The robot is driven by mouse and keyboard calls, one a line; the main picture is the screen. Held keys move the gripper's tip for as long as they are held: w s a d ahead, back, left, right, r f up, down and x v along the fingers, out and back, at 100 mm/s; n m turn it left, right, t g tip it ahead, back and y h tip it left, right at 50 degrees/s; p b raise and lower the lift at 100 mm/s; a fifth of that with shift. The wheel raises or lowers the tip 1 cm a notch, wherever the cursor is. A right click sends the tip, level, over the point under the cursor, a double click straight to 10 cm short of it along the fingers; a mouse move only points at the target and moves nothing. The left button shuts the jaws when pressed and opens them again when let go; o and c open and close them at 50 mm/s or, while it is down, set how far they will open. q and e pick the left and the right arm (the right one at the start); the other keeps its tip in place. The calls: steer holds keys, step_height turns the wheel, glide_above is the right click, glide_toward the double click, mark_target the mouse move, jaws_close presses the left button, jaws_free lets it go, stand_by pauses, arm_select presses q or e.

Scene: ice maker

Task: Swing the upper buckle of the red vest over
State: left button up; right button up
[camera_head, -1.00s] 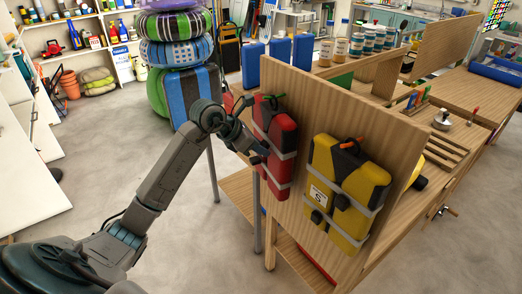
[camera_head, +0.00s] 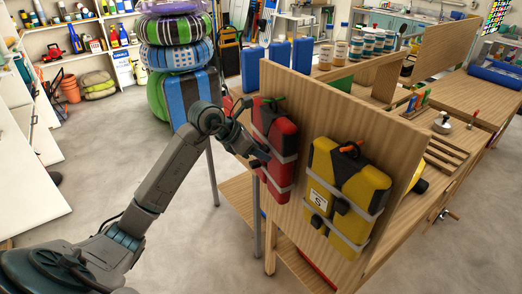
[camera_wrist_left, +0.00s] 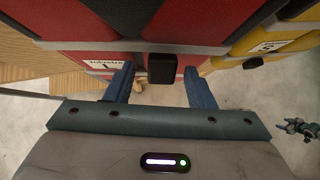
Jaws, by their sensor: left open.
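The red vest (camera_head: 276,137) hangs on the left part of the upright wooden panel, with black trim and two grey straps. My left gripper (camera_head: 260,157) is at its left side, near the straps, and partly hides it. In the left wrist view the red vest (camera_wrist_left: 85,20) fills the top, with a grey strap (camera_wrist_left: 130,46) across it. A black buckle (camera_wrist_left: 162,68) shows between the two open fingers of my left gripper (camera_wrist_left: 160,72); contact with either finger is not clear.
A yellow vest (camera_head: 345,192) with grey straps hangs to the right on the same wooden panel (camera_head: 310,110).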

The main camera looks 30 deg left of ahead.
arm_select(q)
steer(key=v, duration=0.6)
steer(key=shift+s, duration=0.1)
stand_by(0.5)
